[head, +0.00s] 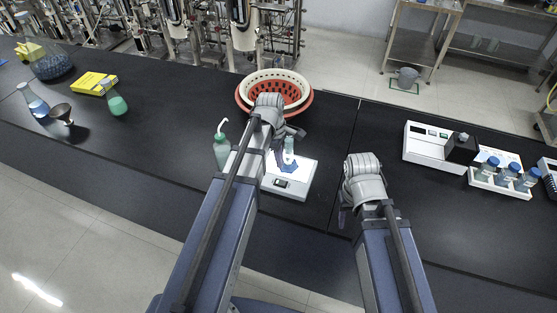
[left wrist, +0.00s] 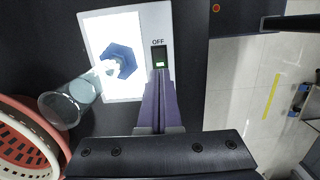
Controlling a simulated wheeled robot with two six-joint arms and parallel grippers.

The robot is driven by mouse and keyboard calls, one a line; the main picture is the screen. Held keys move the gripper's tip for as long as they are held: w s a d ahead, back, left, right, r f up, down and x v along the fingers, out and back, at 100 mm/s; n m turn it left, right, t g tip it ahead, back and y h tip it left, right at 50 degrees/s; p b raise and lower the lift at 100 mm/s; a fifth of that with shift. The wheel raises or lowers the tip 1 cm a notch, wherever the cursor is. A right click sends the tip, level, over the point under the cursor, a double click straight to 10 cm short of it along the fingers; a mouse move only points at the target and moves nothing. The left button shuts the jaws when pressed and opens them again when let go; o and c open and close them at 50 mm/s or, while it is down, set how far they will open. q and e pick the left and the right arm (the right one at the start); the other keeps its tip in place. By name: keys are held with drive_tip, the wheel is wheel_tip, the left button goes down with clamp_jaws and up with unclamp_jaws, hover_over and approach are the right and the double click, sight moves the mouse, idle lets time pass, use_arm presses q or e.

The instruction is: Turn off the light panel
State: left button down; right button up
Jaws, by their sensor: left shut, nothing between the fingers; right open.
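The light panel (head: 291,190) is a flat white box on the black bench; its bright face (left wrist: 100,28) fills the upper left of the left wrist view. Its dark switch (head: 281,183) is on the front strip; in the left wrist view the switch (left wrist: 159,57) has "OFF" printed above it and a green patch at its lower end. My left gripper (left wrist: 160,82) is shut and empty, its tips at the switch's lower end in that view; I cannot tell whether they touch. My right gripper (head: 344,214) is open and empty, right of the panel.
A clear vessel (left wrist: 70,101) and a blue hexagonal piece (left wrist: 122,60) are on the panel. A green wash bottle (head: 222,152) stands left of it, and a red and white basket (head: 244,97) behind. Instruments (head: 431,148) and a bottle rack (head: 499,184) are at right.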

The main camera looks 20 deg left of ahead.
sight(283, 184)
use_arm(q)
drive_tip(key=f+b, duration=0.2)
drive_tip(key=f, duration=0.1)
drive_tip(key=f+b, duration=0.3)
drive_tip(key=d+f+b, duration=0.1)
drive_tip(key=f+b, duration=0.2)
drive_tip(key=shift+d+f, duration=0.1)
drive_tip(key=shift+f+b, duration=0.2)
drive_tip(key=shift+b, duration=0.1)
drive_tip(key=shift+s+r, duration=0.1)
drive_tip(key=shift+r, duration=0.05)
